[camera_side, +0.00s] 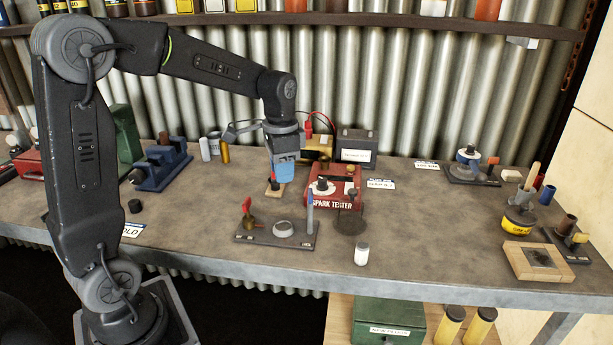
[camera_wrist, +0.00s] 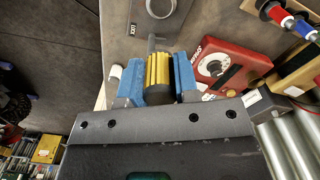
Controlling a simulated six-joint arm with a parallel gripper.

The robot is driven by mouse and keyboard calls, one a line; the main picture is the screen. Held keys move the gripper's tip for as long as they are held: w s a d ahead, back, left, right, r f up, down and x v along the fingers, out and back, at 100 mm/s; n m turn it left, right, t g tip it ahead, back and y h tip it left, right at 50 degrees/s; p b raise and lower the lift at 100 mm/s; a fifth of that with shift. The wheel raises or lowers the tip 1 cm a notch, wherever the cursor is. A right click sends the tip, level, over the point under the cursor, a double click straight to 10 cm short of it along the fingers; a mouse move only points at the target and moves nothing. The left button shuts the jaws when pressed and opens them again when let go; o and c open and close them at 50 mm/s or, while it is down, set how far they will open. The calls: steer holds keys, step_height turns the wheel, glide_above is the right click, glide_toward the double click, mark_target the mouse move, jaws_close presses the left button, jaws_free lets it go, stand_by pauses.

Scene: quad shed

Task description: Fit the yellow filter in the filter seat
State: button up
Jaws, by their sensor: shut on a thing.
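My gripper (camera_side: 283,172) is shut on the yellow filter (camera_wrist: 160,70), a pleated yellow piece with a dark end, held between the blue jaws in the wrist view. In the side view the jaws hide the filter. My gripper is above the bench, left of the red spark tester. What looks like the filter seat is a pale ring (camera_side: 283,229) on a dark plate (camera_side: 258,237), in front of and below my gripper. The ring also shows at the top of the wrist view (camera_wrist: 160,7), apart from the filter.
The red spark tester (camera_side: 334,188) stands close to the right of my gripper. A red lever (camera_side: 247,205) and a blue-grey upright post (camera_side: 310,212) flank the ring. A small white-capped bottle (camera_side: 361,254) stands at the front. Bench space left of the plate is clear.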

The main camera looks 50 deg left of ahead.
glide_toward(284, 229)
steer(key=shift+f, duration=2.6)
steer(key=shift+f, duration=0.8)
steer(key=o, duration=1.4)
steer(key=shift+c, duration=0.2)
steer(key=shift+r, duration=0.15)
steer(key=shift+r, duration=3.35)
